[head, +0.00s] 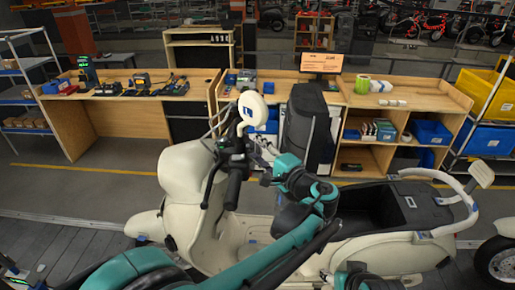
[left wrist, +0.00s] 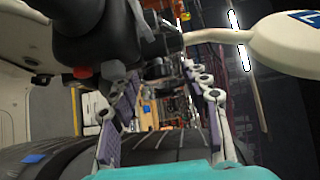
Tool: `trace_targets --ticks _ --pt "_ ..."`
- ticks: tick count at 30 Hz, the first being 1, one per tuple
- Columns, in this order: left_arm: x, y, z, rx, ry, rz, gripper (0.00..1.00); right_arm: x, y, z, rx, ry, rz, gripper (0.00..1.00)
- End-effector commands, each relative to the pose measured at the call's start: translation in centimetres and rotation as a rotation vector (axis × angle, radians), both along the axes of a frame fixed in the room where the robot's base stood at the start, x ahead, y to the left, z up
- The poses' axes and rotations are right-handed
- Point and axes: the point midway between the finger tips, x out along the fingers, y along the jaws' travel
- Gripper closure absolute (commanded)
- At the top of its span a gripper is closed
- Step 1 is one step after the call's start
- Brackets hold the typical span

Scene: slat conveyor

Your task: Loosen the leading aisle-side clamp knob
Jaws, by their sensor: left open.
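A cream scooter (head: 185,175) stands upright across the head view, with a dark handlebar grip (head: 234,190) and a round pale mirror (head: 252,107). I cannot make out the clamp knob in either view. My left gripper (head: 263,178) is just right of the handlebar grip, over the scooter's step-through. In the left wrist view my left gripper (left wrist: 160,80) has its two fingers spread, with nothing clearly held between them. A dark handlebar part (left wrist: 100,40) is close at upper left there, and the mirror (left wrist: 290,42) is at upper right. My right gripper is not in view.
Wooden workbenches (head: 185,97) with tools and bins stand behind, across an open aisle (head: 90,180). Part of another wheel (head: 500,262) shows at lower right.

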Motion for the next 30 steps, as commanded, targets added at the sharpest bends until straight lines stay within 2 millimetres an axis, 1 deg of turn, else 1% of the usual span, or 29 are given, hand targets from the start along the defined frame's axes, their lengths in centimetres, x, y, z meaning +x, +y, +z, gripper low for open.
trace_targets --ticks 6,8,9,11,12,22,26,30 --pt "0.0 0.0 0.0 0.000 0.000 0.000 0.53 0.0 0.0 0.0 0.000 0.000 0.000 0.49" --pt "0.0 0.0 0.0 0.000 0.000 0.000 0.69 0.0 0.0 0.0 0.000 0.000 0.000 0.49" --pt "0.0 0.0 0.0 0.000 0.000 0.000 0.80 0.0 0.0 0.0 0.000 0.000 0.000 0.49" --pt "0.0 0.0 0.0 0.000 0.000 0.000 0.95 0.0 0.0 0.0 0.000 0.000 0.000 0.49" --pt "0.0 0.0 0.0 0.000 0.000 0.000 1.00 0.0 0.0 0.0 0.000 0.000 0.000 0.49" --pt "0.0 0.0 0.1 -0.001 0.036 0.001 1.00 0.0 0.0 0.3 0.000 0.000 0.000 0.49" --pt "0.0 0.0 0.3 -0.003 0.097 0.001 1.00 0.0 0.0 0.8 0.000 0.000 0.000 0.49" --pt "0.0 0.1 0.5 -0.001 0.193 0.001 1.00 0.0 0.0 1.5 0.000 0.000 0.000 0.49"
